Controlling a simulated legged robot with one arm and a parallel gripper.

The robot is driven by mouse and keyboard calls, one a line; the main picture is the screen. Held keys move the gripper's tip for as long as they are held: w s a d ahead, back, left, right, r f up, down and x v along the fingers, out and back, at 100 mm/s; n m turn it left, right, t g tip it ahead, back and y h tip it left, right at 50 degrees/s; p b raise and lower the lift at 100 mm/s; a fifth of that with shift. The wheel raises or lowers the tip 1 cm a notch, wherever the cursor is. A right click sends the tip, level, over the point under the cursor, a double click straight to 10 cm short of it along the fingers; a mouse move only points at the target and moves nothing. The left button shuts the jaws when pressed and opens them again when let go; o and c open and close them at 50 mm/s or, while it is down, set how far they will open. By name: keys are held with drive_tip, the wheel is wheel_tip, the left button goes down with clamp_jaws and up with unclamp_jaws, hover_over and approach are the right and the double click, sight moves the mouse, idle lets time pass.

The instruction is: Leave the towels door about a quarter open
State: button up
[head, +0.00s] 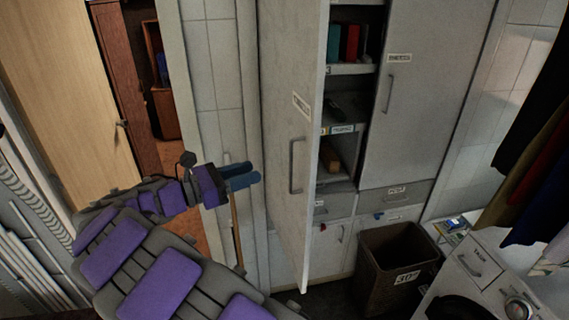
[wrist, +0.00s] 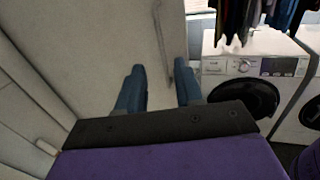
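A tall grey cabinet door (head: 290,140) stands swung well out from the cabinet, its edge toward me. It bears a small label (head: 301,105), too small to read, so I cannot confirm that it says towels. Its bar handle (head: 296,166) is on the outer face. My gripper (head: 242,177) is left of this door in the head view, on the handle side. In the wrist view my gripper (wrist: 157,86) has its blue fingers spread and empty. A pale panel with a handle (wrist: 162,40) lies ahead, the handle appearing between the fingers; contact cannot be told.
Open shelves (head: 342,130) hold small items behind the door. A shut cabinet door (head: 425,95) is to their right. A brown bin (head: 392,265) stands on the floor below. A washing machine (head: 480,275) and hanging clothes (head: 540,170) are at right; a doorway is at left.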

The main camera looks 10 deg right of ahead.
drive_tip(key=b+x, duration=0.1)
drive_tip(key=x, duration=0.9)
drive_tip(key=shift+d, duration=0.2)
drive_tip(key=shift+w, duration=0.1)
clamp_jaws()
drive_tip(key=shift+r, duration=0.1)
idle(0.9)
